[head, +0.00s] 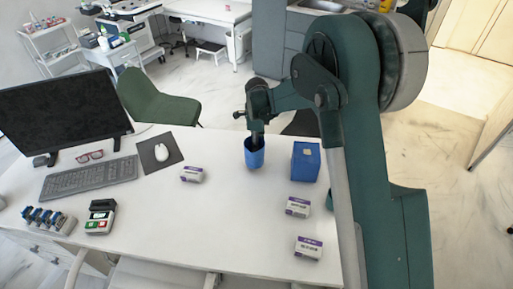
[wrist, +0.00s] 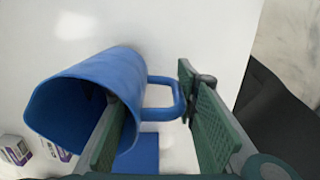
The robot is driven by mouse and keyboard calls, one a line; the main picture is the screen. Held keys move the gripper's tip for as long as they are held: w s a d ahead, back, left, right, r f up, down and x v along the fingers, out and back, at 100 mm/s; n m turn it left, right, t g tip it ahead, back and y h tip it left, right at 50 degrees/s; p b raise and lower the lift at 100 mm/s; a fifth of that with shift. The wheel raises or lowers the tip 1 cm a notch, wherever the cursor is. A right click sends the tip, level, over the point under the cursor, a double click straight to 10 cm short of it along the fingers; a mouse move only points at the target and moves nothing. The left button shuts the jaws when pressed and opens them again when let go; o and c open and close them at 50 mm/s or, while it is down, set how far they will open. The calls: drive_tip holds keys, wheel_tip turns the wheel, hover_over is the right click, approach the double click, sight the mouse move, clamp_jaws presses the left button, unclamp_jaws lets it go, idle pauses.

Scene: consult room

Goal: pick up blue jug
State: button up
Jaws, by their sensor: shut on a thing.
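The blue jug (head: 254,155) is at the far side of the white desk in the head view, directly under my gripper (head: 256,138). In the wrist view the jug (wrist: 90,85) lies across the left half, its open mouth toward the lower left and its loop handle toward the right. My gripper (wrist: 155,100) has one green finger reaching into the jug's mouth and the other outside, beyond the handle. The jug's wall and handle lie between the fingers. Whether the jug's base touches the desk cannot be told.
A blue box (head: 305,162) stands just right of the jug. Small white-and-purple boxes lie at left (head: 192,174) and right (head: 298,207). The desk's (head: 200,230) front middle is clear.

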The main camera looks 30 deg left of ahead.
drive_tip(key=shift+r+p, duration=0.4)
drive_tip(key=shift+r, duration=3.05)
